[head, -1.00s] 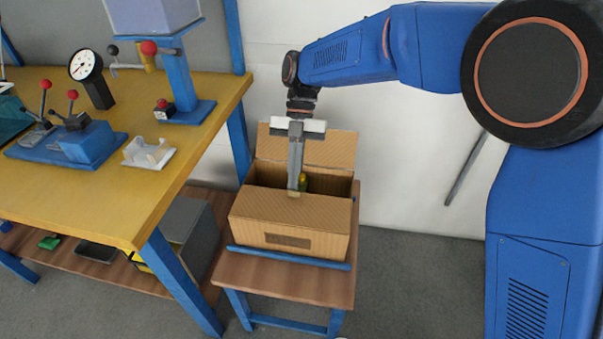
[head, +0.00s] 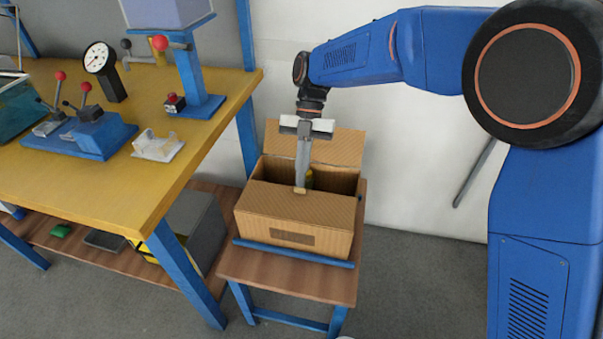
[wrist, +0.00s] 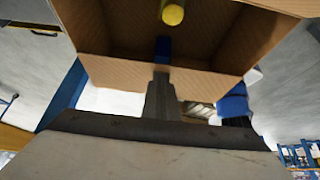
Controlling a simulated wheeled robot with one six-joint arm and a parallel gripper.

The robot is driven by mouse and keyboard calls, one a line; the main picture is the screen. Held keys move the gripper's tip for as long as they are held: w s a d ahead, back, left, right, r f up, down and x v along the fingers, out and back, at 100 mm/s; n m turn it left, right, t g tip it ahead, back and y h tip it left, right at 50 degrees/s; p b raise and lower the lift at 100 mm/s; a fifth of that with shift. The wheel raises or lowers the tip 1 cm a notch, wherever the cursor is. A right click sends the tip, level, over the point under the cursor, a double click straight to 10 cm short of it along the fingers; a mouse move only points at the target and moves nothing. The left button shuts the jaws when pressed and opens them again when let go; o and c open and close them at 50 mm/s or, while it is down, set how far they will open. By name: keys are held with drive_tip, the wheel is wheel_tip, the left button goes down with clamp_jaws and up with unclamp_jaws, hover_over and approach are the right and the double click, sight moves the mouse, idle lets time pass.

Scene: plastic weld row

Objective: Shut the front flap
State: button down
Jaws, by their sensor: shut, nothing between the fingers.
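The brown cardboard box (head: 292,238) stands on a small wooden-topped table. Its front flap (head: 295,205) lies inward over the front part of the opening, looking nearly level; its exact angle is hard to tell. The back flap (head: 325,147) stands up, leaning back. My gripper (head: 300,190) is shut and empty, pointing down with its tips at the flap's inner edge, touching or very close. In the wrist view, the fingers (wrist: 161,98) reach over a cardboard flap (wrist: 120,73). A yellow-ended item (wrist: 172,14) and a blue item (wrist: 162,50) show in the box's opening.
A yellow workbench (head: 110,195) with a gauge (head: 100,60), a lever fixture (head: 85,135) and a blue press stand (head: 195,85) is close on the left. The white wall (head: 400,160) is behind. Grey floor is clear right of the small table (head: 285,275).

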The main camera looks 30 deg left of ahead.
drive_tip(key=shift+d+f, duration=0.1)
drive_tip(key=shift+f, duration=0.4)
drive_tip(key=v, duration=1.8)
drive_tip(key=shift+r, duration=0.2)
